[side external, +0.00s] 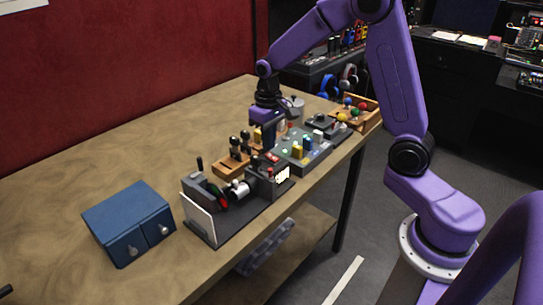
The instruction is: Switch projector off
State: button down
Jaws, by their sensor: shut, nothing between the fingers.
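What looks like the projector set (226,215) is a dark base near the table's front edge. It carries a white upright panel (199,218), a silver cylinder like a lens (237,190) and a dark box with small red and bright white parts (268,177). A small dark lever (199,164) stands upright at its back left. Which part is the off switch is too small to tell. My gripper (267,143) points down behind and to the right of this set, among the other devices. It is shut and empty. Its fingertips are partly hidden, and contact cannot be told.
A wooden block with dark knobs (232,166) stands behind the projector set. A grey button panel (306,158) and a wooden tray of coloured balls (360,121) lie to the right. A blue drawer box (128,222) sits left. The table's back left is clear.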

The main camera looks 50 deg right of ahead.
aim_at(269, 154)
jog(key=shift+f, duration=0.95)
dwell(0.7)
jog(key=shift+r, duration=3.5)
jog(key=s+a+n, duration=0.3)
jog(key=s+n, duration=0.3)
jog(key=s, duration=0.9)
jog(key=s+a+n, duration=0.3)
jog(key=s+n, duration=0.3)
jog(key=s, duration=0.8)
jog(key=shift+s+a+f+n, duration=0.15)
jog(key=shift+s+f+n, duration=0.05)
jog(key=shift+s+n, duration=0.15)
